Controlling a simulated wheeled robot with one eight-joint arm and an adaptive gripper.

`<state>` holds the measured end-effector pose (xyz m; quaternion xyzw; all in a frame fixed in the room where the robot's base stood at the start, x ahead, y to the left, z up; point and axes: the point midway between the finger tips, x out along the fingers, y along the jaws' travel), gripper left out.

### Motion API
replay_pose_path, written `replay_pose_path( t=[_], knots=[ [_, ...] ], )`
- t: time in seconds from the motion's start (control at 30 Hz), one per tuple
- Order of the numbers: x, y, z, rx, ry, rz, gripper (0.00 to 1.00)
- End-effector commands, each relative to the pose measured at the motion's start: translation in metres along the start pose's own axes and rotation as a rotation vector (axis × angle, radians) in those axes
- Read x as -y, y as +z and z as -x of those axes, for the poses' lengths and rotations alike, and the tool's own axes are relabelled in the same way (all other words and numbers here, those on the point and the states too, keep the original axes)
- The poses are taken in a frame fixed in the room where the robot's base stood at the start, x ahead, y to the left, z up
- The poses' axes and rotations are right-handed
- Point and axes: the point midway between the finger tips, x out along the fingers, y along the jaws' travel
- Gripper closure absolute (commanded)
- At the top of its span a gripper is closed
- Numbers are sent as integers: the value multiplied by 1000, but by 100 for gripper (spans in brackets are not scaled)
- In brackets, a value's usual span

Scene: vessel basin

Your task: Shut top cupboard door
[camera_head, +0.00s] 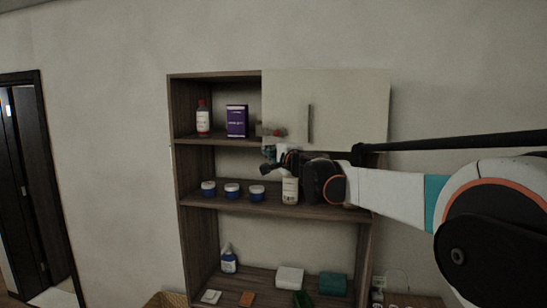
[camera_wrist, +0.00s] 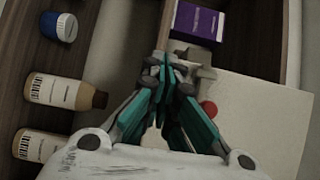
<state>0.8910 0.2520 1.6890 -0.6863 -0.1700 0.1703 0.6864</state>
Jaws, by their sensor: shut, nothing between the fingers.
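The top cupboard door (camera_head: 350,105) is a flat cream panel with a dark vertical handle (camera_head: 310,124). It covers the right part of the top compartment, while the left part is uncovered. I cannot tell whether it slides or is hinged. My gripper (camera_head: 268,154) is just below the door's lower left corner, in front of the shelf unit. In the wrist view my gripper's teal fingers (camera_wrist: 168,76) are shut and empty, beside the pale door panel (camera_wrist: 262,112). The handle does not show clearly there, and contact with the door cannot be told.
A red-capped bottle (camera_head: 203,121) and a purple box (camera_head: 237,121) stand in the uncovered top compartment. Blue jars (camera_head: 232,191) and a pale bottle (camera_head: 290,190) stand on the shelf below, close to my arm. Lower shelves hold small boxes. A small red object (camera_wrist: 209,108) is near the fingers.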

Motion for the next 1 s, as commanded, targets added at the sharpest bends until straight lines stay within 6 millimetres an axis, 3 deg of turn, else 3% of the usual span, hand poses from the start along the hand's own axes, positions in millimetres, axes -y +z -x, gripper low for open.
replay_pose_path(
  t=[0.1, 0.33, 1.0],
  knots=[
    [0, -10, -19, 0, 0, 0, 100],
    [0, -23, -39, 1, 0, 0, 100],
    [2, -32, -47, -8, -1, 0, 100]
  ],
)
